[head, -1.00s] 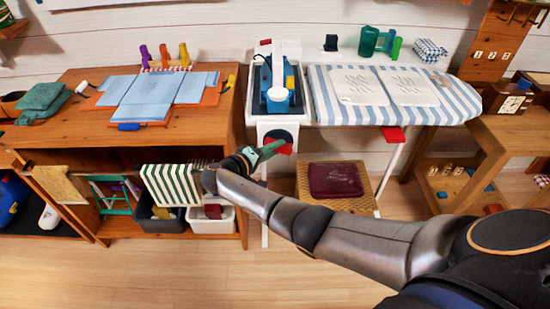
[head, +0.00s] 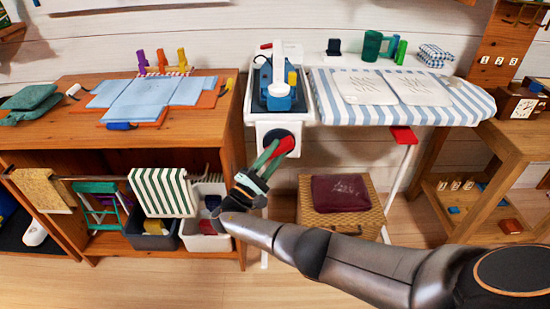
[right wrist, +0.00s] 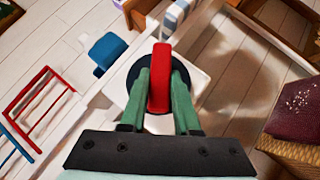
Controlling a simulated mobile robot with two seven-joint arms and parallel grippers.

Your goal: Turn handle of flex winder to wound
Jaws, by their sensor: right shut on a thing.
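The flex winder shows in the head view as a dark round disc (head: 268,136) on the front of a white box, with a red handle (head: 286,145) on it. In the right wrist view the red handle (right wrist: 160,75) stands out in front of the dark disc (right wrist: 130,76). My right gripper (head: 268,157) reaches up to it from below. Its green fingers (right wrist: 160,95) are closed on the two sides of the handle. The fingers and handle cover part of the disc. My left gripper is not in view.
A blue iron-like device (head: 278,98) stands on the white unit above the winder. A striped ironing board (head: 455,108) extends right. A wicker basket (head: 318,218) with a maroon cloth (head: 340,194) stands below. A wooden shelf (head: 60,148) with bins is at left.

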